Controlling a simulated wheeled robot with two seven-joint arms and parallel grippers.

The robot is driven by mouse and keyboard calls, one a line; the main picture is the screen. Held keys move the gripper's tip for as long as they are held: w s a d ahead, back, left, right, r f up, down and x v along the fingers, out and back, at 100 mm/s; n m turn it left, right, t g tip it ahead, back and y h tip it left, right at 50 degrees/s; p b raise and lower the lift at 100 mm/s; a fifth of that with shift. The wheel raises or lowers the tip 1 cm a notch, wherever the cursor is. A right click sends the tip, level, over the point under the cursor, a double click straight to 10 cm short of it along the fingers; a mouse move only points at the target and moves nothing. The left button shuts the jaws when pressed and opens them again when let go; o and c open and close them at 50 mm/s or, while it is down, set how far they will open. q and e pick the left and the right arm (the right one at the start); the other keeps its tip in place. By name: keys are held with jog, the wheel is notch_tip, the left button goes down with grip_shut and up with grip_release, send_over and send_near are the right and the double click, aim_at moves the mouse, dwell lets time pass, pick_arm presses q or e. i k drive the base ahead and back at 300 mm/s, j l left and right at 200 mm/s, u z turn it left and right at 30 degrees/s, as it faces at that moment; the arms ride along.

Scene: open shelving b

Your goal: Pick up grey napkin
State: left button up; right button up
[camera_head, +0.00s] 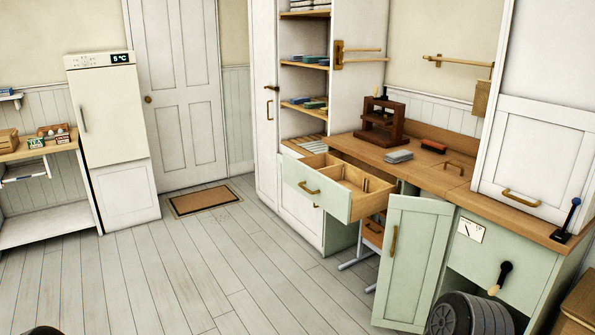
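A small grey folded stack, which looks like the grey napkin (398,156), lies flat on the wooden countertop (432,178) at the right. It sits in front of a dark brown wooden press-like stand (381,122) and left of a red and black block (433,146). Nothing covers it. Neither of my grippers shows in the head view.
Below the counter, a pale green drawer (318,189) is pulled out and a green cabinet door (412,262) stands open. A dark ribbed round object (468,316) is near the lower right. A white fridge (110,115) stands left. The plank floor (210,270) is clear mid-view.

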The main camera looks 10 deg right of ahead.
aim_at(400, 155)
jog(key=i+z, duration=0.45)
jog(key=i+j+z, duration=0.15)
jog(key=i+z, duration=0.3)
jog(key=i+j+z, duration=0.3)
jog(key=i+z, duration=0.15)
jog(key=i+j+z, duration=0.5)
jog(key=k+l, duration=0.05)
jog(key=k, duration=0.05)
